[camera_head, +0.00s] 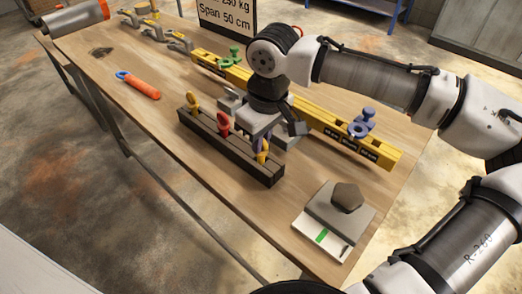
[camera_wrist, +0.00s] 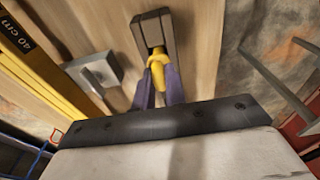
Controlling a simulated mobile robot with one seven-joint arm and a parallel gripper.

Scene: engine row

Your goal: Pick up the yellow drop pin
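A dark rack (camera_head: 228,148) stands on the table. A yellow-ochre pin (camera_head: 193,101) stands near its left end, with a red pin (camera_head: 223,123) beside it. My gripper (camera_head: 262,146) is low over the rack's right end, its purple fingers around another yellow pin. In the wrist view, the yellow drop pin (camera_wrist: 158,68) sits between the fingertips of my gripper (camera_wrist: 159,80), which touch it on both sides. Behind it is the dark rack (camera_wrist: 151,28) with a slot. I cannot tell whether the pin's lower end is in the slot.
A yellow beam (camera_head: 330,125) lies behind the rack, with a green clamp (camera_head: 229,58) and a blue clamp (camera_head: 361,123). A grey plate (camera_head: 325,215) bearing a brown block (camera_head: 347,196) is at the front right. An orange-handled tool (camera_head: 138,86) lies left on bare wood.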

